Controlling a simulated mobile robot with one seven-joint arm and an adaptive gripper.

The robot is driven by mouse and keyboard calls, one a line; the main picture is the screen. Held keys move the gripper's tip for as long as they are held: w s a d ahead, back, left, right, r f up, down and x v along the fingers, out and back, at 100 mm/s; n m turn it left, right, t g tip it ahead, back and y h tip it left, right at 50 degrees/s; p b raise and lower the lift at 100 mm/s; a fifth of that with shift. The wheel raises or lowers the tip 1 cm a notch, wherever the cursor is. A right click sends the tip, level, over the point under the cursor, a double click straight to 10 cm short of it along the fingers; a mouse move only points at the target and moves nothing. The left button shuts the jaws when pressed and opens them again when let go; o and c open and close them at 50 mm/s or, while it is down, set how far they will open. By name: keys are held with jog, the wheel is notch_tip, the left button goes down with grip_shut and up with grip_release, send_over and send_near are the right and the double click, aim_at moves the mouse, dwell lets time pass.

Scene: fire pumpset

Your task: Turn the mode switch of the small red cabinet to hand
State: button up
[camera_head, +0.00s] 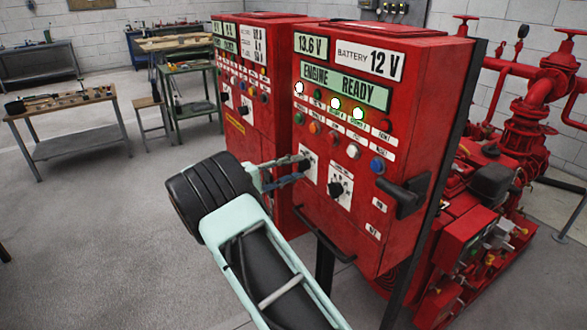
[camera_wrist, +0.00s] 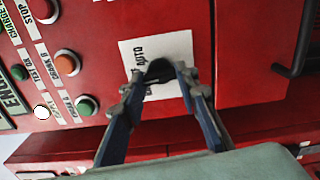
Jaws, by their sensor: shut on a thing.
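The small red cabinet (camera_head: 350,230) stands in the middle of the head view, with an "ENGINE READY" display. Its front holds two switch plates side by side. My gripper (camera_head: 303,166) reaches the left plate from the left, and its fingers cover most of the switch there. In the wrist view my gripper (camera_wrist: 160,78) is shut on a black mode switch knob (camera_wrist: 158,70), a fingertip on each side. The white plate (camera_wrist: 182,46) behind it shows the word AUTO; the other lettering is partly hidden. I cannot tell the exact pointer position.
A second black knob (camera_head: 336,189) sits just right of the held one. Buttons and lit lamps are above. A black handle (camera_head: 404,197) juts out at right, and a bar (camera_head: 322,236) lies below. Another red cabinet (camera_head: 241,150) stands close behind left; red pump piping (camera_head: 530,110) is right.

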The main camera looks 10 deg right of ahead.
jog(key=shift+n+p, duration=1.15)
jog(key=shift+n, duration=2.75)
jog(key=o, duration=1.1)
jog(key=shift+o, duration=0.2)
jog(key=v, duration=1.2)
